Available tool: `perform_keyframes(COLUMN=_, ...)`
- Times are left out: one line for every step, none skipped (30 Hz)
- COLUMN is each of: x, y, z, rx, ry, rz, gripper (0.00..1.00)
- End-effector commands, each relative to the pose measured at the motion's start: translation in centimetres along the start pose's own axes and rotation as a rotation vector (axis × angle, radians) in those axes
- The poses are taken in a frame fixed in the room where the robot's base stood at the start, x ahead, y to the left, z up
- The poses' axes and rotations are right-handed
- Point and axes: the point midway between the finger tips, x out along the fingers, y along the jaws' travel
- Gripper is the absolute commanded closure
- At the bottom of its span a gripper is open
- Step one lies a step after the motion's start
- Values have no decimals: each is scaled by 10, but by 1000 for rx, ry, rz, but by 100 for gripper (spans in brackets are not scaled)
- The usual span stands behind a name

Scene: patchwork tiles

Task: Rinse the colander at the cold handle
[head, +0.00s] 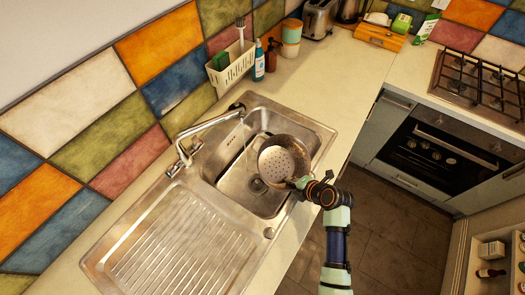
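The metal colander (284,155) is over the right part of the sink basin (232,178), tilted so its perforated bottom shows. My gripper (299,183) is at the colander's lower right rim and appears shut on it; the fingertips are small and partly hidden. The chrome tap (207,125) stands at the wall side of the sink, its spout reaching over the basin to the left of the colander. Its handles (181,160) are at the base; which one is cold cannot be told.
A ribbed drainboard (185,245) lies left of the basin. A white caddy (231,65) with a brush, a blue bottle (258,62) and a brown bottle (271,55) stand behind the sink. Stacked canisters (291,38) and a toaster (319,18) are farther back.

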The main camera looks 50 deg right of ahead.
Motion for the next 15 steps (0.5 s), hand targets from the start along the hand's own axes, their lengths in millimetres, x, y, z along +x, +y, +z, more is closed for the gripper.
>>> perform_keyframes(x=0, y=1, z=0, rx=0, ry=-1, rz=1, gripper=100)
perform_keyframes(x=0, y=1, z=0, rx=0, ry=-1, rz=1, gripper=100)
perform_keyframes(x=0, y=1, z=0, rx=0, ry=-1, rz=1, gripper=100)
perform_keyframes(x=0, y=1, z=0, rx=0, ry=-1, rz=1, gripper=100)
perform_keyframes(x=0, y=1, z=0, rx=0, ry=-1, rz=1, gripper=100)
perform_keyframes(x=0, y=1, z=0, rx=0, ry=-1, rz=1, gripper=100)
perform_keyframes(x=0, y=1, z=0, rx=0, ry=-1, rz=1, gripper=100)
perform_keyframes(x=0, y=1, z=0, rx=0, ry=-1, rz=1, gripper=100)
perform_keyframes(x=0, y=1, z=0, rx=0, ry=-1, rz=1, gripper=100)
perform_keyframes(x=0, y=1, z=0, rx=0, ry=-1, rz=1, gripper=100)
perform_keyframes(x=0, y=1, z=0, rx=0, ry=-1, rz=1, gripper=100)
perform_keyframes(x=-2, y=1, z=0, rx=0, ry=-1, rz=1, gripper=100)
perform_keyframes(x=-3, y=1, z=0, rx=0, ry=-1, rz=1, gripper=100)
perform_keyframes(x=-6, y=2, z=0, rx=0, ry=-1, rz=2, gripper=100)
perform_keyframes(x=-11, y=2, z=0, rx=1, ry=-2, rz=1, gripper=100)
